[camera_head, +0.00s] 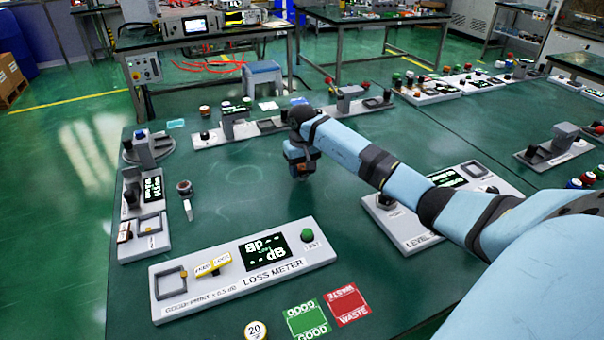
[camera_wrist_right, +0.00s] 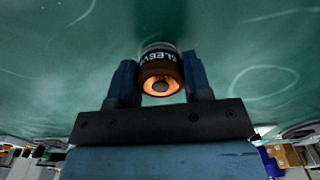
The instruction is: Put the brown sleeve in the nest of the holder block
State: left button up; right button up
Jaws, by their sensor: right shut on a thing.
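My right gripper (camera_head: 300,174) points down over the open middle of the green table in the head view. In the right wrist view, my right gripper (camera_wrist_right: 161,85) is shut on the brown sleeve (camera_wrist_right: 153,72). The sleeve is a short round piece with a dark band lettered in white and a copper-coloured hollow end. It sits between the two blue fingers. My left gripper is not in view.
A loss meter panel (camera_head: 243,268) lies in front, with green (camera_head: 306,320) and red (camera_head: 347,305) mats nearby. Another panel (camera_head: 392,225) lies right of the gripper, partly behind my arm. Fixtures line the left (camera_head: 133,235) and back (camera_head: 240,132). The table's middle is clear.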

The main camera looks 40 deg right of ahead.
jog(key=shift+f, duration=0.85)
jog(key=shift+f, duration=0.1)
jog(key=o, duration=1)
